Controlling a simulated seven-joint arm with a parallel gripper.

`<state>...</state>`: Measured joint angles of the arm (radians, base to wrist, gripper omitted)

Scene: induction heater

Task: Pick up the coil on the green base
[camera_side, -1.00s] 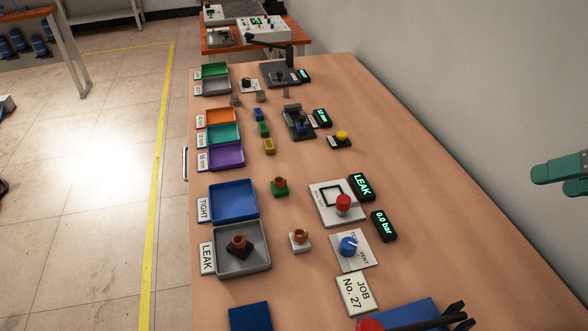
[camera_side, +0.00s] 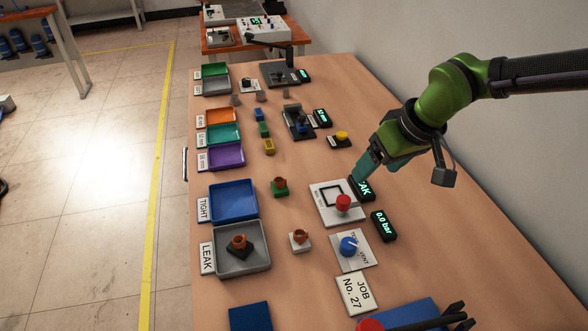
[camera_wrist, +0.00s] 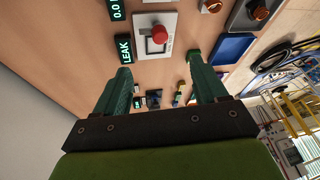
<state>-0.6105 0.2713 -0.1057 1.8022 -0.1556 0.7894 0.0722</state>
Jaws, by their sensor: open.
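The coil on the green base (camera_side: 280,187) is a small copper-brown coil standing upright on the table, right of the blue tray, in the side view. My gripper (camera_side: 364,168) is above the table near the LEAK display, to the right of and apart from the coil. In the wrist view my gripper (camera_wrist: 160,72) has its two green fingers wide apart with nothing between them.
A white plate with a red knob (camera_side: 343,203) lies between gripper and coil. A coil on a white base (camera_side: 300,241) stands nearer. A coil on a dark base (camera_side: 239,246) sits in the grey LEAK tray (camera_side: 224,268). The blue TIGHT tray (camera_side: 232,202) is left.

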